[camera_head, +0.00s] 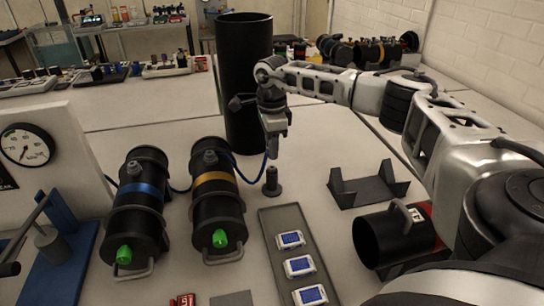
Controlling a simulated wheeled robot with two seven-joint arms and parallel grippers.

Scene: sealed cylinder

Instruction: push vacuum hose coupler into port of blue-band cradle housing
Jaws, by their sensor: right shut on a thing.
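The blue-band housing (140,191) is a black cylinder lying in a cradle at the left, with a green plug at its near end. My right gripper (274,148) points down, well to the right of this housing, above a dark upright stand (272,184). It is shut on the hose coupler, which is mostly hidden by the fingers. The blue hose (265,166) runs up to the gripper from behind the housings. I cannot tell whether the coupler touches the stand. My left gripper is out of view.
A yellow-band housing (216,205) lies between the blue-band one and the gripper. A tall black cylinder (245,85) stands behind the gripper. A tray (268,240) with blue-white packs, an empty cradle (368,187) and an open black cylinder (392,236) are nearer and right. A gauge panel (60,150) stands left.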

